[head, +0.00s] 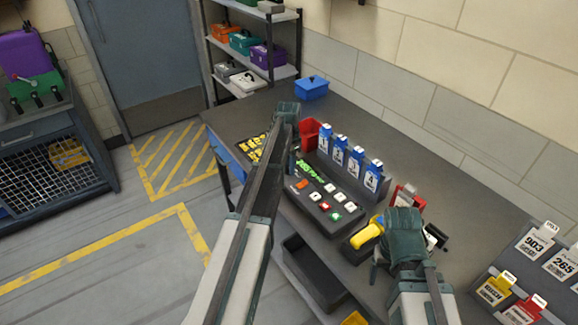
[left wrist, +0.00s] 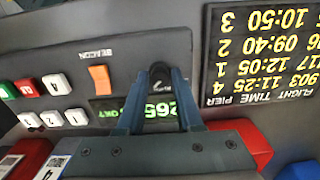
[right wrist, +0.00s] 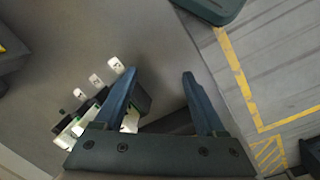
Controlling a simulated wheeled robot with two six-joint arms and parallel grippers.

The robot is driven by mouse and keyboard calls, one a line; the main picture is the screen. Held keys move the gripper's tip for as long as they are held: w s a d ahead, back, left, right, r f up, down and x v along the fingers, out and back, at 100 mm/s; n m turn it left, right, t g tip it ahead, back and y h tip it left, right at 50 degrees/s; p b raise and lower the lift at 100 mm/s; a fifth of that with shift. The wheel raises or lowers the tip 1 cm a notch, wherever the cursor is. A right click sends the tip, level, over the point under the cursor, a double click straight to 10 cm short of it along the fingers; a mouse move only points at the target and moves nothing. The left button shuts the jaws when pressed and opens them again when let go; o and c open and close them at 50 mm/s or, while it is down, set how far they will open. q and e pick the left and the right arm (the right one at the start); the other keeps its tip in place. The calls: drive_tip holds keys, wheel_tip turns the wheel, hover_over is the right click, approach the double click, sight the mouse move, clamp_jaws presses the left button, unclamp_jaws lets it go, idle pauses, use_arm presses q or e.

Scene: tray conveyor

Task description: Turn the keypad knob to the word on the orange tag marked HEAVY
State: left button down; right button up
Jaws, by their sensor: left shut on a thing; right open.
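The keypad (head: 318,195) is a dark sloped console on the bench with white, red and green buttons and an orange BEACON switch (left wrist: 100,79). Its black knob (left wrist: 160,70) shows between the fingertips of my left gripper (left wrist: 161,86), which is shut on it. The words around the knob are too small or hidden to read. The green display (left wrist: 108,113) beside it is partly covered by my fingers and shows 265. My right gripper (right wrist: 158,74) is open, above the bench's right part near white-labelled dark items (right wrist: 92,80). I cannot make out an orange tag marked HEAVY.
A flight board (left wrist: 262,90) with yellow text lies beside the keypad. Blue numbered holders (head: 340,150) and a red bin (head: 309,133) stand behind it. A yellow tool (head: 366,236) is near my right gripper. Tagged cards (head: 538,240) stand far right.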

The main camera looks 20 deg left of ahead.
use_arm(q)
drive_tip(key=c, duration=0.6)
unclamp_jaws()
drive_tip(key=shift+o, duration=0.2)
use_arm(e)
drive_tip(key=shift+r, duration=0.1)
use_arm(q)
wheel_tip(320, 180, up, 14)
drive_tip(key=p, duration=1.3)
drive_tip(key=shift+p, duration=0.4)
use_arm(e)
wheel_tip(320, 180, up, 14)
drive_tip(key=shift+f, duration=0.2)
use_arm(q)
drive_tip(key=shift+f, duration=0.15)
drive_tip(key=s+d+f+n+y+b, duration=0.1)
drive_tip(key=s+d+f+n+b, duration=0.1)
drive_tip(key=s+d, duration=2.6)
drive_tip(key=shift+s+f+b, duration=0.25)
drive_tip(key=shift+f+b, duration=0.2)
drive_tip(key=shift+b, duration=0.1)
use_arm(e)
wheel_tip(320, 180, down, 3)
drive_tip(key=shift+f, duration=0.1)
